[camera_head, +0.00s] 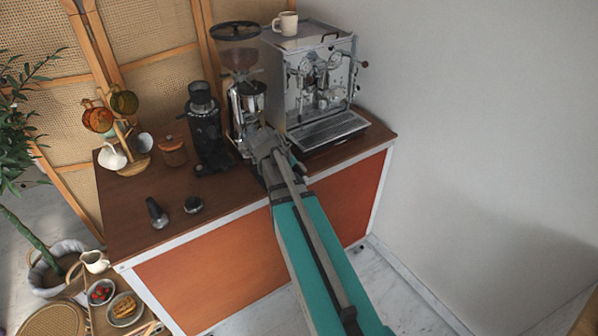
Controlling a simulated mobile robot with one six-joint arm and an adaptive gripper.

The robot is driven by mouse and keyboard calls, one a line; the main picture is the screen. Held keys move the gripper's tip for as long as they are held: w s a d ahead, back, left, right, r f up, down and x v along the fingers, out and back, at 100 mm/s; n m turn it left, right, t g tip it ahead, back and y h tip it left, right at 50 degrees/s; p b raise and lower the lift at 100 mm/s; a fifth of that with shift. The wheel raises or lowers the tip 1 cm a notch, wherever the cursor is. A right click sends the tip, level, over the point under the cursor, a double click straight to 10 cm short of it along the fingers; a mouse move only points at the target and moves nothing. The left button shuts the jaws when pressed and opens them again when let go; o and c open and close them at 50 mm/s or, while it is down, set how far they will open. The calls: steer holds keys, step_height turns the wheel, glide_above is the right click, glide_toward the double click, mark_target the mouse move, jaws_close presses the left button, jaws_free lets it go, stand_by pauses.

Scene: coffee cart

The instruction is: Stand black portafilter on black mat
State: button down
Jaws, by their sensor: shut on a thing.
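My gripper (262,143) is at the front of the silver grinder, over the counter near its front edge. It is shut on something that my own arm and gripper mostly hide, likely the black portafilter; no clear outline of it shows. I cannot make out the black mat; the counter around and under my gripper is largely covered from view.
The silver grinder (243,100) and espresso machine (318,85) stand behind and right of my gripper. A black grinder (206,130) is to its left. A small round dark tool (193,204) and a mug tree (126,140) are further left. The front left of the counter (125,235) is bare.

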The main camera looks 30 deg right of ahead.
steer(key=shift+r, duration=0.15)
steer(key=shift+r+p, duration=1.15)
steer(key=shift+p, duration=0.15)
steer(key=shift+s, duration=0.1)
